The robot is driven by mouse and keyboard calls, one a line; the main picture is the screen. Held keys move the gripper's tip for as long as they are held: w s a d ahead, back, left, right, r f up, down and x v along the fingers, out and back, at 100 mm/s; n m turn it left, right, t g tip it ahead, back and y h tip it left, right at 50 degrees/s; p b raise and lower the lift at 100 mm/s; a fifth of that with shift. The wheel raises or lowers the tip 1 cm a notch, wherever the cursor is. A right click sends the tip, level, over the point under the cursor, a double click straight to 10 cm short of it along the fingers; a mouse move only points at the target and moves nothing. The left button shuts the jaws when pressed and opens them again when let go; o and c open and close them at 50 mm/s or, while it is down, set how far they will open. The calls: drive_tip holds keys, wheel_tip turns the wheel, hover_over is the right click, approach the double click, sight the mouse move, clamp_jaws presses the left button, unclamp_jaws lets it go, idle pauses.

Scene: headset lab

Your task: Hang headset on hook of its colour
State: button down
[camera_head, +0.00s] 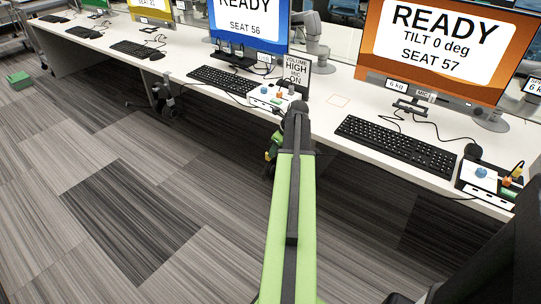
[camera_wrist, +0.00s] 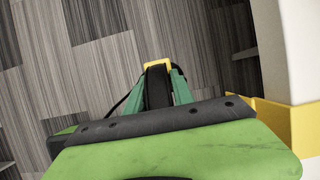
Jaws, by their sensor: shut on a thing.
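My gripper (camera_wrist: 158,75) shows in the wrist view as two green fingers closing on a dark band (camera_wrist: 157,90), which looks like part of the headset. A yellow piece caps the far end of the band. In the head view my gripper (camera_head: 271,153) is small, at the desk's front edge, mostly hidden behind my arm, with bits of green and yellow showing. The headset's full shape and colour cannot be made out. A dark object (camera_head: 163,97) hangs below the desk edge farther left.
A long white desk (camera_head: 338,100) carries a blue screen (camera_head: 250,22), an orange screen (camera_head: 436,45), keyboards (camera_head: 398,145) and small control boxes (camera_head: 483,182). A large white and yellow surface (camera_wrist: 300,50) stands close on the wrist view's right. A green box (camera_head: 19,80) lies on the open carpet.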

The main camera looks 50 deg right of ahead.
drive_tip(key=shift+d, duration=1.55)
drive_tip(key=shift+d+f+b, duration=0.55)
drive_tip(key=shift+f+b, duration=0.1)
drive_tip(key=c, duration=1)
unclamp_jaws()
drive_tip(key=shift+r, duration=0.15)
